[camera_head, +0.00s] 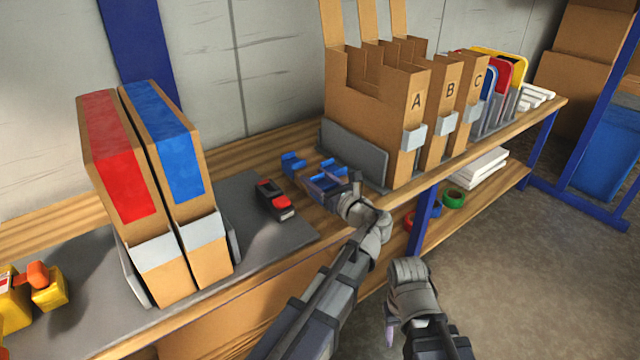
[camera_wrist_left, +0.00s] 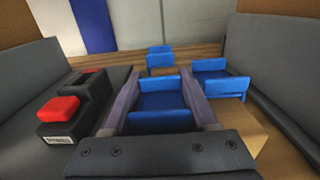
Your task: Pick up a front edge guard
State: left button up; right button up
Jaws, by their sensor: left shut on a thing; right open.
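Several blue edge guards lie on the wooden bench between two grey panels. My left gripper (camera_head: 336,187) reaches over the bench and is shut on one blue edge guard (camera_wrist_left: 163,100), with a finger on either side of it in the left wrist view. Two other blue guards are close by: one behind the held guard (camera_wrist_left: 160,58) and one to its right (camera_wrist_left: 221,81). The rear one also shows in the head view (camera_head: 292,163). Whether the held guard is clear of the bench I cannot tell. My right gripper (camera_head: 389,335) is open and empty, low in front of the bench.
A red-and-black tool (camera_head: 274,199) lies on the grey mat left of my left gripper. Boxes with red (camera_head: 118,165) and blue (camera_head: 165,140) labels stand further left. Cardboard holders A (camera_head: 410,130), B and C stand right of the guards. Tape rolls (camera_head: 453,199) sit on the lower shelf.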

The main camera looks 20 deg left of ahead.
pick_arm(q)
jog(key=shift+r, duration=0.15)
notch_tip(320, 180, up, 10)
jog(key=p, duration=1)
